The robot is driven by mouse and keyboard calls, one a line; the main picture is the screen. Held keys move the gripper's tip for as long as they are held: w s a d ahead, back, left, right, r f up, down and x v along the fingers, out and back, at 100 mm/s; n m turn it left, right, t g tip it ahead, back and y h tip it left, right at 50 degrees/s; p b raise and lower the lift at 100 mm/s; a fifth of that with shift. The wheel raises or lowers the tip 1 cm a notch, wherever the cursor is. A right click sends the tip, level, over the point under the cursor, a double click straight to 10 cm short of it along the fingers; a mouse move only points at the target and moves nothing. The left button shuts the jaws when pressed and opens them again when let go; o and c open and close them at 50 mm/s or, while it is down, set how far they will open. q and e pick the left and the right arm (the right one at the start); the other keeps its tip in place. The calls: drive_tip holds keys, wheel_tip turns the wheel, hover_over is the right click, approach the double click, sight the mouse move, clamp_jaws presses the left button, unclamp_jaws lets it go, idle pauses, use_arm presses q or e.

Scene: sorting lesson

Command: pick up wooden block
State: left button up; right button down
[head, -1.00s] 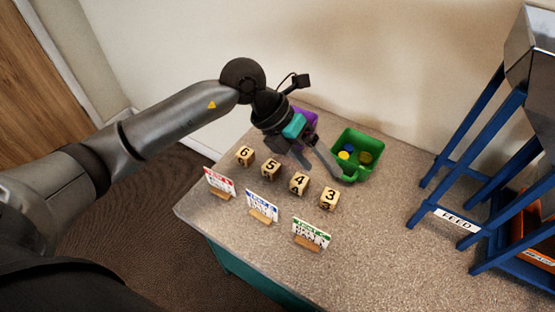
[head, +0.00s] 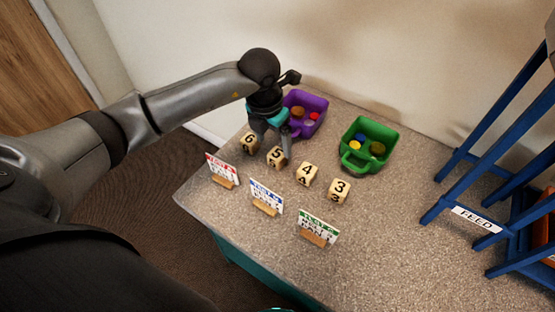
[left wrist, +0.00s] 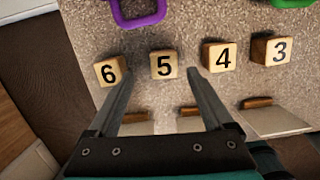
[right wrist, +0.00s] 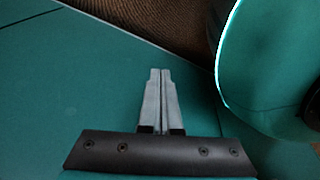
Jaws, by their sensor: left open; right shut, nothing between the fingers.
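Wooden number blocks stand in a row on the speckled table: block 6 (head: 249,143), block 5 (head: 276,157), block 4 (head: 307,174) and block 3 (head: 339,191). They also show in the left wrist view as 6 (left wrist: 110,71), 5 (left wrist: 164,65), 4 (left wrist: 219,56) and 3 (left wrist: 272,50). My left gripper (head: 275,152) is open and empty, over the blocks 6 and 5. In the left wrist view its fingertips (left wrist: 161,73) lie either side of block 5; whether they reach its height I cannot tell. My right gripper (right wrist: 161,72) is shut and empty, away from the blocks.
A purple bin (head: 312,104) and a green bin (head: 382,135) holding coloured discs stand behind the row. Red, blue and green labelled cards (head: 222,168) (head: 266,195) (head: 319,226) stand in front. A blue-framed feeder (head: 500,140) is at right. The table's right front is clear.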

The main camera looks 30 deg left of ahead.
sight(277, 154)
use_arm(q)
drive_tip(key=shift+f, duration=0.2)
drive_tip(key=shift+w+d+f, duration=0.1)
drive_tip(key=shift+d+f, duration=0.05)
drive_tip(key=shift+f, duration=0.4)
drive_tip(key=f, duration=0.1)
drive_tip(key=f+b, duration=0.1)
drive_tip(key=shift+w+d+f+b, duration=0.1)
drive_tip(key=shift+d+f+b, duration=0.15)
drive_tip(key=shift+f+b, duration=0.05)
drive_tip(key=shift+w+f, duration=0.15)
drive_tip(key=shift+f, duration=0.5)
use_arm(e)
drive_tip(key=w+a, duration=0.1)
drive_tip(key=w, duration=0.1)
drive_tip(key=w+a+r, duration=0.1)
drive_tip(key=w+a, duration=0.1)
drive_tip(key=shift+a, duration=0.1)
use_arm(q)
clamp_jaws()
